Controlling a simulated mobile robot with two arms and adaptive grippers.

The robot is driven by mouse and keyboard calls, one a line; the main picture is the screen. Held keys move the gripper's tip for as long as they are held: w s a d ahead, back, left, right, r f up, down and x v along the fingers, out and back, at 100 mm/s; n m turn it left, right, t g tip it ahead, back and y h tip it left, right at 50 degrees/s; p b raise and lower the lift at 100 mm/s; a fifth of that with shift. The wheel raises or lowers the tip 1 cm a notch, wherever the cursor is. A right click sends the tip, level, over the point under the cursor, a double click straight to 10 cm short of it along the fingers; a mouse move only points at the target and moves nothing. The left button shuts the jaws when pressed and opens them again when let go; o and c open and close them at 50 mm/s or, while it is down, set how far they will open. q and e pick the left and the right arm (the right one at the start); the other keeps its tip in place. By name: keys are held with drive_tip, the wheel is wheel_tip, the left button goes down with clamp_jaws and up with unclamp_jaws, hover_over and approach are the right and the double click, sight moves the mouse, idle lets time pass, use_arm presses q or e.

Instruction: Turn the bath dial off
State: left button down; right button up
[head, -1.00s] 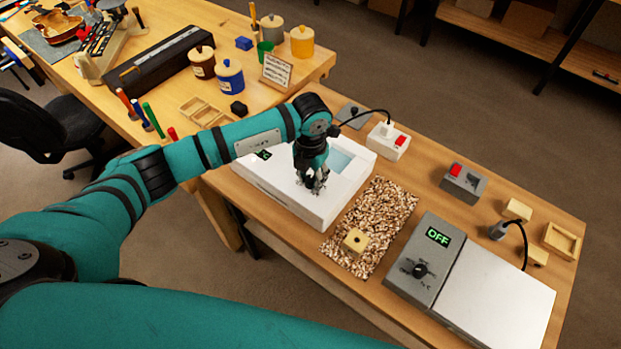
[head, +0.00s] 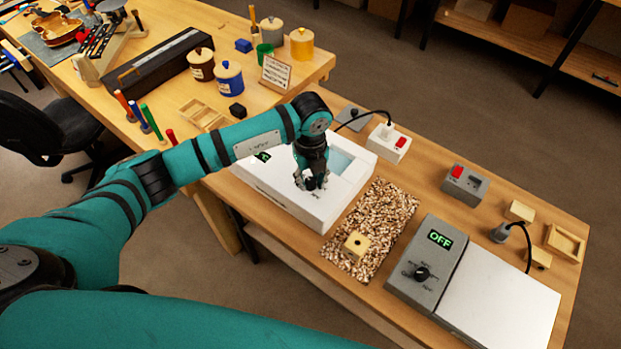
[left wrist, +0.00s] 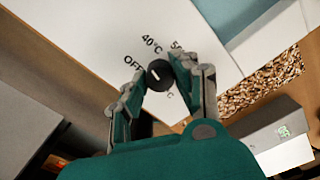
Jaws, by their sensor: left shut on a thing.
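The bath (head: 345,206) is a white box on the bench with an open basin of pale blue water (head: 342,160) and a small green display (head: 262,156), too small to read. Its dial (left wrist: 160,75) is a round black knob with a light pointer mark. Printed labels OFF, 40°C and one starting with 5 stand around it; the mark seems to point up-left, near 40°C. My left gripper (left wrist: 162,88) has its fingers on both sides of the dial and is shut on it. In the head view the left gripper (head: 311,183) mostly hides the dial. My right gripper is out of view.
Right of the bath lies a bed of wood chips (head: 384,215) with a small wooden block (head: 356,244). Beyond it is a grey hot plate unit (head: 425,262) reading OFF. A white box with a red switch (head: 389,142) and its cable stand behind the bath.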

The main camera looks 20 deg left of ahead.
sight(311, 180)
use_arm(q)
drive_tip(key=n, duration=0.4)
drive_tip(key=shift+w+r+n, duration=0.1)
drive_tip(key=shift+r+n, duration=0.05)
drive_tip(key=shift+n, duration=0.15)
drive_tip(key=shift+n+p, duration=0.5)
drive_tip(key=shift+n, duration=1.4)
drive_tip(key=c, duration=1.1)
unclamp_jaws()
drive_tip(key=shift+o, duration=0.4)
wheel_tip(311, 180, up, 12)
